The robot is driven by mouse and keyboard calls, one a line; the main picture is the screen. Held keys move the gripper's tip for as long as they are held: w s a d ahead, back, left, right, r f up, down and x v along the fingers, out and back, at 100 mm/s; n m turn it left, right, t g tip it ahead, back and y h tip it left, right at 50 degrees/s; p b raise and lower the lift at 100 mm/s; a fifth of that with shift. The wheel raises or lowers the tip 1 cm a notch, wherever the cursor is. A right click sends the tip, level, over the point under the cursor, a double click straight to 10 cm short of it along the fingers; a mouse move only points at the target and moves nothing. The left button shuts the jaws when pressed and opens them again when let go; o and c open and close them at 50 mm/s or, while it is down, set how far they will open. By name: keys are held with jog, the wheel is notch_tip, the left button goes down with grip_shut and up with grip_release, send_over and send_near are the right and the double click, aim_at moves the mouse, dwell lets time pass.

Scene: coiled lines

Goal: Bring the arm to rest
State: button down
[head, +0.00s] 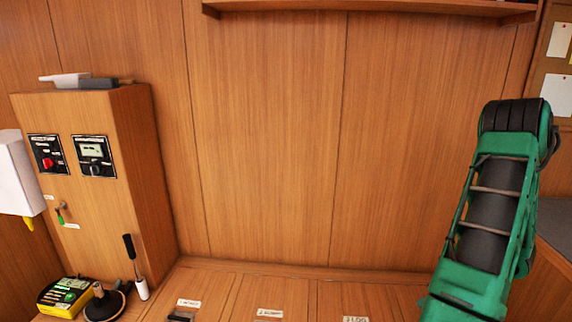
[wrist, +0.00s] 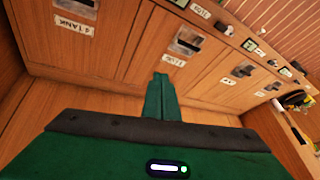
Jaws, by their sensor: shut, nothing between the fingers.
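My gripper (wrist: 161,78) shows in the wrist view, its two green fingers together with nothing between them. They point toward wooden panels with labels and dark recessed pulls, and I see no contact with them. In the head view my green arm (head: 490,215) stands raised at the right, with dark cylinders inside its frame. My gripper's fingers do not show in the head view.
A wooden cabinet (head: 85,180) with a red knob and a dial stands at the left. A yellow box (head: 63,297) and a black-handled tool (head: 132,262) are below it. A shelf (head: 370,7) runs along the top. The wall's middle is clear.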

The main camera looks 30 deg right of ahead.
jog(key=w+a+r+g, duration=0.3)
jog(key=a+r+g, duration=0.1)
jog(key=a+r, duration=1.3)
jog(key=s+a+r+m+g, duration=0.1)
jog(key=s+a+r+m, duration=0.2)
jog(key=s+a+r, duration=0.8)
jog(key=shift+s+a+r+m+g, duration=0.2)
jog(key=shift+a+r+m+g, duration=0.1)
jog(key=shift+a+r, duration=0.1)
